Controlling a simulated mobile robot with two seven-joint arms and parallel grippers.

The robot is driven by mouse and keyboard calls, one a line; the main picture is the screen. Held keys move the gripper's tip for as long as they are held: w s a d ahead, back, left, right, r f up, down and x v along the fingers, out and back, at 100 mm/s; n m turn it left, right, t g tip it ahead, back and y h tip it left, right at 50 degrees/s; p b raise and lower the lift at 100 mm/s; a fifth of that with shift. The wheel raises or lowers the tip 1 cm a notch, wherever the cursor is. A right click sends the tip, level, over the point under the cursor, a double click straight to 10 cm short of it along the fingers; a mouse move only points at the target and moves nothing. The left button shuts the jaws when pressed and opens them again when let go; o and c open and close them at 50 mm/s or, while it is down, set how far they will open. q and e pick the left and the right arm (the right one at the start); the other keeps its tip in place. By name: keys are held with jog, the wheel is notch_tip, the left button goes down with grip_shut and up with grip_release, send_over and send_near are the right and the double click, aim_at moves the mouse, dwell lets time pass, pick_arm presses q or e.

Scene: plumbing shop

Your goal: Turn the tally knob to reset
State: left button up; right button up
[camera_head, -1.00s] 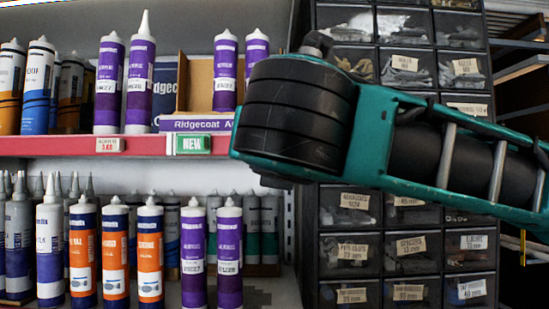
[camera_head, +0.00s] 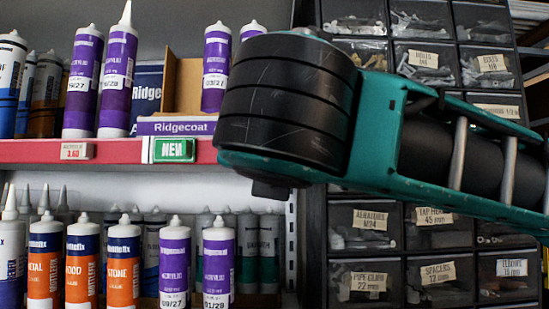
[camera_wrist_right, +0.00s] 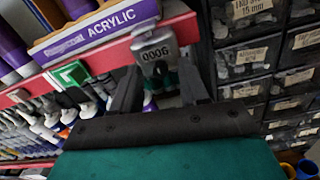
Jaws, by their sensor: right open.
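The tally counter (camera_wrist_right: 153,44) is a small grey box at the end of the red shelf edge in the right wrist view. Its display looks like 0006, but the last digit is hard to read. A dark part sits below the display; I cannot tell whether it is the knob. My right gripper (camera_wrist_right: 160,76) is open, with its two dark fingers pointing at the counter, one on each side of its lower part. I cannot tell whether they touch it. In the head view my right arm hides the counter. My left gripper is in neither view.
A red shelf edge (camera_head: 40,151) carries a green NEW tag (camera_head: 173,149). Purple tubes (camera_head: 118,75) stand above it, and orange tubes (camera_head: 82,265) below. A dark drawer cabinet (camera_head: 395,197) stands close on the right. A purple ACRYLIC box (camera_wrist_right: 100,30) is beside the counter.

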jog(key=shift+c, duration=0.3)
grip_shut()
pick_arm(q)
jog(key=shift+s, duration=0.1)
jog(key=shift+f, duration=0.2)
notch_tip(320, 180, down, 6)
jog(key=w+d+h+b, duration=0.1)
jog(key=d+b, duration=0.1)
jog(key=b, duration=0.8)
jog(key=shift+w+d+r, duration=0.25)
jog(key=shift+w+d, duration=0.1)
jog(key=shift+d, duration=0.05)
pick_arm(e)
jog(key=m, duration=1.8)
jog(key=shift+f, duration=0.1)
